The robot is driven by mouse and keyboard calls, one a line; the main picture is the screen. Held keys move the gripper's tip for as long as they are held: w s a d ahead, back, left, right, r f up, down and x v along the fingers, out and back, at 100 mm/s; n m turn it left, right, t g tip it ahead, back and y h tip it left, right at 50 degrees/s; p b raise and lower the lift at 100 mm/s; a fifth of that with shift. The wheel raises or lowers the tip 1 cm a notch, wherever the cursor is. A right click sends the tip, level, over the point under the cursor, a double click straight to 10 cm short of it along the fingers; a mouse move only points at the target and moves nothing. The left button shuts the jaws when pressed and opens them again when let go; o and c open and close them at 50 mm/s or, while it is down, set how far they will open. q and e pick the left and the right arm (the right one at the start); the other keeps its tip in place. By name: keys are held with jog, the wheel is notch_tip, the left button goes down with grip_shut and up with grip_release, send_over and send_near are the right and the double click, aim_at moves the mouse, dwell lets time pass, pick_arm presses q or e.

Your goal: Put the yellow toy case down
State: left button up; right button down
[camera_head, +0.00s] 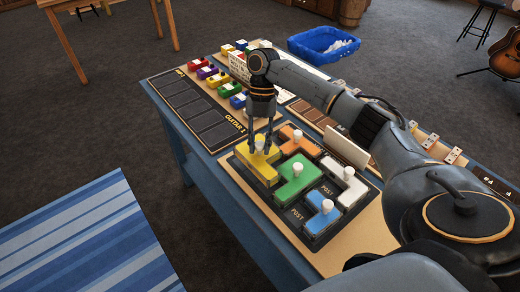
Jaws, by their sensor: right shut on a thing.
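The yellow toy case (266,170), a block with a white knob, is at the far-left corner of the dark puzzle tray (297,213). My right gripper (261,148) points down over it and is shut on its knob. I cannot tell if the case rests fully on the tray or hangs slightly above it. My left gripper is not in view.
Orange (299,141), green (300,178), white (345,184) and blue (321,214) knobbed blocks sit close beside the yellow one. A board with dark empty slots (195,108) lies to the left. A blue bin (322,44) stands on the floor behind the table.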

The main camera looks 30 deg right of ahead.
aim_at(260, 151)
jog(key=shift+w+d+f, duration=0.2)
jog(key=shift+w+f, duration=0.05)
jog(key=shift+f, duration=0.1)
notch_tip(260, 151, down, 2)
jog(key=shift+f+p, duration=0.15)
jog(key=shift+p, duration=0.35)
jog(key=shift+f, duration=0.35)
jog(key=shift+f, duration=0.1)
jog(key=c, duration=1.1)
grip_release()
